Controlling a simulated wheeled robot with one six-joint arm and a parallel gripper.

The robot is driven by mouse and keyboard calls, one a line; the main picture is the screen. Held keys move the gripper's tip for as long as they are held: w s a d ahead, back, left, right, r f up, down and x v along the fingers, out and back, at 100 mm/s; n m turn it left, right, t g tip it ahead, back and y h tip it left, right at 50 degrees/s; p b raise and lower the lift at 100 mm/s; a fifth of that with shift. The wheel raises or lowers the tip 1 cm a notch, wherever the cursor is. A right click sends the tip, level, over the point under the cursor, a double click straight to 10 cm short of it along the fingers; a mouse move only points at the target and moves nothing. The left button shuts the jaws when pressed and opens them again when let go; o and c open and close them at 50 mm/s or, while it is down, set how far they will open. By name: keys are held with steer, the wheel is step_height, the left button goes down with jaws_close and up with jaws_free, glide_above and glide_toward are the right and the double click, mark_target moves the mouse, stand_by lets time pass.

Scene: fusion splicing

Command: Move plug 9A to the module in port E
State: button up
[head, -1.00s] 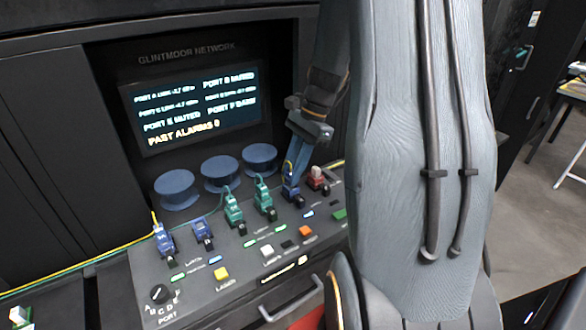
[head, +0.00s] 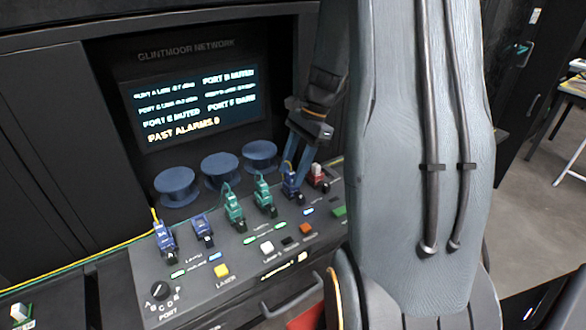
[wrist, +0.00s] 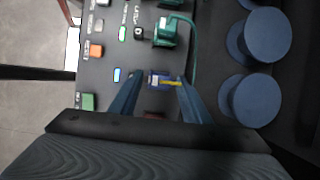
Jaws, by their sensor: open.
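My gripper (head: 293,170) is over the blue module (head: 291,186) in the fifth port from the left, which I take as port E. In the wrist view my gripper (wrist: 159,77) is open, one finger on each side of this module (wrist: 155,79). A yellow cable piece (wrist: 171,83) shows at the module between the fingers, apparently belonging to a plug in it. Labels are too small to read, so I cannot tell whether it is plug 9A. Another plug with a yellow cable (head: 154,216) is at the leftmost blue module (head: 165,240).
A blue module (head: 203,230), two green modules (head: 233,208) (head: 264,196) and a red-and-white one (head: 318,178) stand in the row. Blue spools (head: 177,184) are behind. The screen (head: 195,105) shows port E muted. Buttons and a port knob (head: 159,291) are in front.

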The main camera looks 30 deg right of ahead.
steer(key=v, duration=1.2)
stand_by(0.3)
